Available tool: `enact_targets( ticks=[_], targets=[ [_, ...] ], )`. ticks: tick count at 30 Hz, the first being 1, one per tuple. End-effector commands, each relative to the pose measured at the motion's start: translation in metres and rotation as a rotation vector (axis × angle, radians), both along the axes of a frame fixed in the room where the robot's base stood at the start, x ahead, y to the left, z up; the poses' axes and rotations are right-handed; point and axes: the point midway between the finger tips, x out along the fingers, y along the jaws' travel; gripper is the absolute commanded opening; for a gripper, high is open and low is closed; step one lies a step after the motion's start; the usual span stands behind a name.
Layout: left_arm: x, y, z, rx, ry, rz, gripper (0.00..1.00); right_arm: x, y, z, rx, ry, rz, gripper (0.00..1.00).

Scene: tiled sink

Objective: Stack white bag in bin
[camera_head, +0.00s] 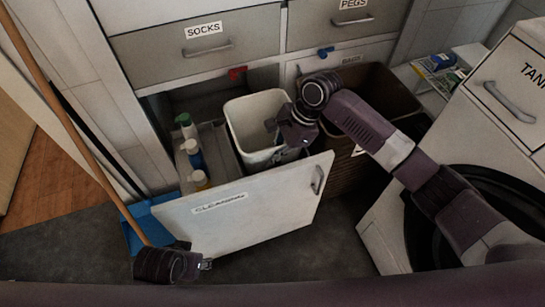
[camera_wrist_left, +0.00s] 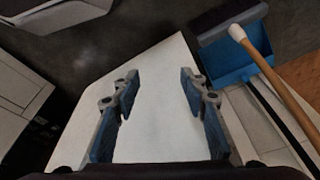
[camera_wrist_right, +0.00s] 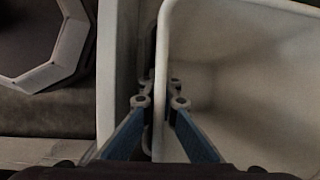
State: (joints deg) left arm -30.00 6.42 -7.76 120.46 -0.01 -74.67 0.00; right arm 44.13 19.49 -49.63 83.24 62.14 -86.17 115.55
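A white bin (camera_head: 236,127) stands in the open cabinet in the head view; its pale inside fills the right of the right wrist view (camera_wrist_right: 250,75). My right gripper (camera_head: 277,134) is at the bin's right rim. In the right wrist view its fingers (camera_wrist_right: 161,95) are close together on either side of the rim, one inside and one outside, and appear shut on it. My left gripper (camera_head: 207,264) is low, by the cabinet door; in the left wrist view its fingers (camera_wrist_left: 157,90) are wide open and empty above the door. I cannot make out a separate white bag.
The white door labelled CLEANING (camera_head: 245,210) stands open in front of the bin. Several bottles (camera_head: 193,152) stand left of the bin. A dark basket (camera_head: 385,90) is behind my right arm. A broom (camera_head: 85,140) and blue dustpan (camera_head: 150,215) are at left, a washer (camera_head: 385,230) at right.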

Motion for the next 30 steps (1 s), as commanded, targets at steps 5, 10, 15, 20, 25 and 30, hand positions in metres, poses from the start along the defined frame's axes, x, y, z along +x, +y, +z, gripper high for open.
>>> enact_targets(
  ticks=[5,10,15,20,25,30],
  targets=[
    [-0.001,0.0,-0.005,0.001,0.005,-0.001,0.4,0.0,0.001,-0.001,0.001,-0.001,0.0,0.0],
    [0.0,0.0,-0.008,0.0,0.002,-0.001,0.4,0.0,0.001,-0.002,0.001,-0.001,0.001,0.0],
    [-0.003,-0.001,-0.016,0.0,0.012,-0.002,0.4,0.0,0.001,-0.004,0.001,-0.001,0.001,0.0],
    [-0.003,-0.002,-0.021,-0.001,0.012,-0.004,0.4,0.0,0.001,-0.005,0.001,0.0,0.001,0.0],
    [-0.002,-0.001,-0.025,-0.001,0.014,-0.004,0.4,0.0,0.0,-0.007,0.001,0.0,0.0,0.0],
    [-0.001,-0.001,-0.029,-0.001,0.011,-0.004,0.4,0.0,0.0,-0.009,0.001,0.0,0.0,0.0]
  ],
)
